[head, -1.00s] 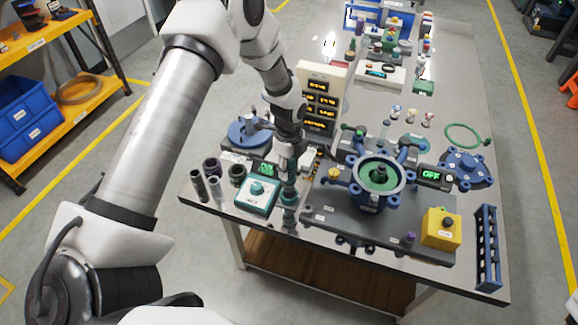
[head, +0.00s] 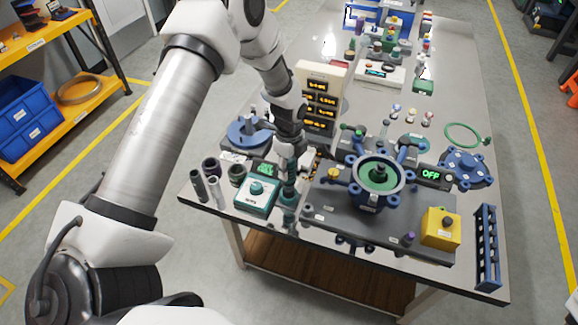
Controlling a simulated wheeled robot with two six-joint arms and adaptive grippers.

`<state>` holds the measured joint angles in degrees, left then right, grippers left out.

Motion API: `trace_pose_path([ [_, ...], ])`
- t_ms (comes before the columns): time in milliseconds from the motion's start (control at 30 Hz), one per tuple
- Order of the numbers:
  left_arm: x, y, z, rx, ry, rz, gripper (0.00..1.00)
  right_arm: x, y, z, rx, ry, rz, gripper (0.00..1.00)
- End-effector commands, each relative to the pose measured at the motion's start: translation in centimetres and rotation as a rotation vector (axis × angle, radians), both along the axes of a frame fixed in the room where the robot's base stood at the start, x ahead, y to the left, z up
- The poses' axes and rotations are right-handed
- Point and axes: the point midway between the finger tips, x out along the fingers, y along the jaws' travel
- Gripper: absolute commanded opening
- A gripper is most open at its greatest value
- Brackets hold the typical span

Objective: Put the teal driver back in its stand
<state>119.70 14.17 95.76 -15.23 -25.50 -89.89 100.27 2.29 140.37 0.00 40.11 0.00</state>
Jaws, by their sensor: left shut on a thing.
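My left gripper (head: 290,157) points down at the near left part of the bench. It is shut on the teal driver (head: 289,192), which hangs upright below it. The driver's lower end is close to a teal and dark piece (head: 288,221) near the bench's front edge, which may be the stand. I cannot tell whether the driver touches it or is inside it. The fingers are small and partly blend with the driver. My right gripper is not in view.
A teal box with a knob (head: 257,194) stands just left of the driver, with dark cylinders (head: 210,167) beyond. Right of it is a dark plate holding a blue flanged housing (head: 377,180) and a yellow button box (head: 440,228). A blue rack (head: 487,245) stands at the right edge.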

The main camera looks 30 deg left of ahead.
Motion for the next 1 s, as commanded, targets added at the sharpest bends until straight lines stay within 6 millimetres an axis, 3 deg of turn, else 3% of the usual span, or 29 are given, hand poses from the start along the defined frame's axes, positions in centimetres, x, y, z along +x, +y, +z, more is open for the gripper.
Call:
trace_pose_path([
  [367,0.0,0.0,-0.9,0.0,-0.001,0.0,0.0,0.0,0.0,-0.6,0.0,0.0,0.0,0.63],
  [400,0.0,0.0,-0.7,0.0,-0.001,0.0,0.55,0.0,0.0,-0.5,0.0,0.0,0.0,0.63],
  [433,0.0,0.0,-0.7,0.0,-0.001,0.0,0.65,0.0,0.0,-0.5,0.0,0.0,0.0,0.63],
  [467,0.0,0.0,-0.7,0.0,-0.001,0.0,0.7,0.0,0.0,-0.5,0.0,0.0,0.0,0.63],
  [767,0.0,0.0,-0.7,0.0,0.0,0.0,0.7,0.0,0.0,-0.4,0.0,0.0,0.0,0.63],
  [1000,0.0,0.0,0.9,0.0,0.0,0.0,0.7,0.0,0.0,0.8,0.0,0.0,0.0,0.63],
])
